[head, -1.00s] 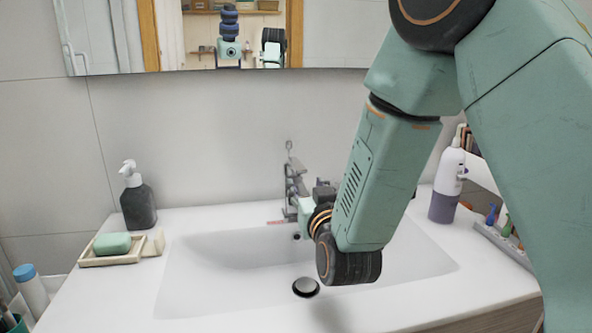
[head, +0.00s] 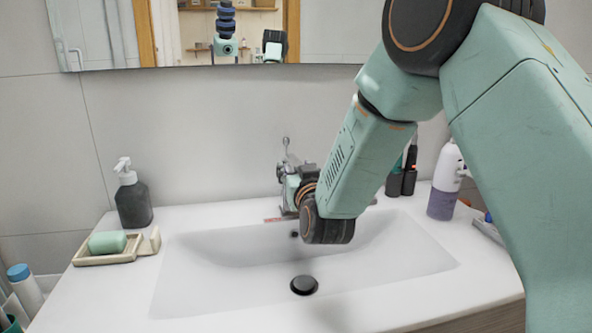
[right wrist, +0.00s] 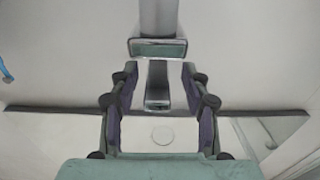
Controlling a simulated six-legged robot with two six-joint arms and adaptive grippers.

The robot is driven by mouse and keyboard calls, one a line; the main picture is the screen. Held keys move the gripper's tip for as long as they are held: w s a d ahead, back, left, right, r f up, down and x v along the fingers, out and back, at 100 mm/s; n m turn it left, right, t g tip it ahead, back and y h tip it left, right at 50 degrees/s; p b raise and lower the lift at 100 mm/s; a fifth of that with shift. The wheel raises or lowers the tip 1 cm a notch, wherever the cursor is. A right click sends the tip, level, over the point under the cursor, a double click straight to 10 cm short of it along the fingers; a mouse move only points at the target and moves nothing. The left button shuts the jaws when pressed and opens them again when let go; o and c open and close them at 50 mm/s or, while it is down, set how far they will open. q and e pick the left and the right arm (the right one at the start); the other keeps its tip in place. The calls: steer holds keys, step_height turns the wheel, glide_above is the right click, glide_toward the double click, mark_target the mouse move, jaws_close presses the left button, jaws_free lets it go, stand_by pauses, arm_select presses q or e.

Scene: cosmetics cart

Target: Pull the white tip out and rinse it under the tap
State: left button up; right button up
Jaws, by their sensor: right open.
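My right gripper (head: 288,187) is at the tap behind the basin, partly hidden by its own wrist in the head view. In the right wrist view my right gripper (right wrist: 159,74) is open, with a finger on each side of the grey metal tap (right wrist: 158,98). I cannot tell whether either finger touches it. The tap's upright lever (head: 287,150) shows above the gripper in the head view. I cannot make out a white tip. My left gripper is out of view.
The white basin (head: 210,285) is empty, with a dark drain plug (head: 304,285). A green soap bar (head: 108,242) on its dish and a dark pump bottle (head: 133,203) stand at the left. Dark bottles (head: 402,180) stand behind my arm. A mirror (head: 340,30) hangs above.

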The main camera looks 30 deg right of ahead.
steer(key=shift+s+d+r, duration=0.1)
steer(key=shift+s+r, duration=0.25)
steer(key=shift+s, duration=0.15)
steer(key=shift+c, duration=1.2)
steer(key=shift+w+f, duration=0.3)
steer(key=shift+w, duration=0.1)
steer(key=c, duration=0.4)
steer(key=shift+s+r, duration=0.1)
steer(key=shift+s, duration=0.05)
jaws_close()
